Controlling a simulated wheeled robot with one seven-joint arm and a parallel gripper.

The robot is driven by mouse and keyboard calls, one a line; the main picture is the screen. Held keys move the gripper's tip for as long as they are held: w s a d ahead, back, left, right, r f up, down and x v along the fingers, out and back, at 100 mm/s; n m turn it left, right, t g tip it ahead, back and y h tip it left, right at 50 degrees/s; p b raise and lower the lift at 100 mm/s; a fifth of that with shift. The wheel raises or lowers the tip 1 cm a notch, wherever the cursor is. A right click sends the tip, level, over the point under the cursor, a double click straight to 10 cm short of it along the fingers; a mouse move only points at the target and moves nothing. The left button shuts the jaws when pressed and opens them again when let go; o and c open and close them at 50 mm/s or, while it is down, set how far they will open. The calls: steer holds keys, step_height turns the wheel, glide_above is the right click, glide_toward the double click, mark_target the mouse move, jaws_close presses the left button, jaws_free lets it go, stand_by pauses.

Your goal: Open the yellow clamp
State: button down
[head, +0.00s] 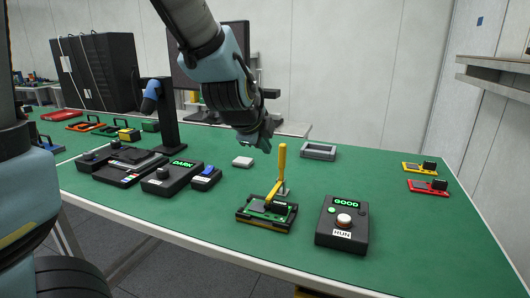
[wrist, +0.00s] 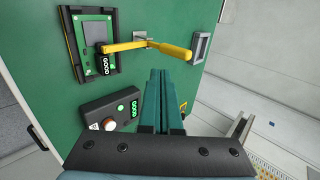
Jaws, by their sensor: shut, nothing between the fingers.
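The yellow clamp (head: 281,162) stands at the back edge of a black fixture (head: 262,225) holding a green board. Its handle is upright, and its short yellow arm reaches low over the board. In the wrist view the clamp (wrist: 126,46) shows its arm pointing left over the fixture (wrist: 82,33) and its handle pointing right. My gripper (head: 266,143) is above the table, just behind and left of the handle top in the head view. In the wrist view my gripper's teal fingers (wrist: 163,72) are together and empty, apart from the handle in the picture.
A DARK display box (head: 171,183) and a blue-topped device (head: 206,178) are left. A grey frame (head: 318,151) lies behind. The right front table is clear.

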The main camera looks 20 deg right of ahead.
mark_target(280, 155)
steer(key=shift+w+d+f+b, duration=0.85)
steer(key=shift+w+d+b, duration=0.15)
steer(key=shift+w+d, duration=0.1)
steer(key=shift+w+d+f+b, duration=0.9)
steer(key=shift+w+d+b, duration=0.1)
steer(key=shift+w, duration=0.15)
steer(key=shift+w+d+f+b, duration=0.85)
steer(key=shift+w+d+b, duration=0.15)
steer(key=shift+w+d, duration=0.1)
steer(key=shift+w+r+p, duration=0.1)
steer(key=shift+r+p, duration=0.05)
steer(key=shift+p, duration=0.2)
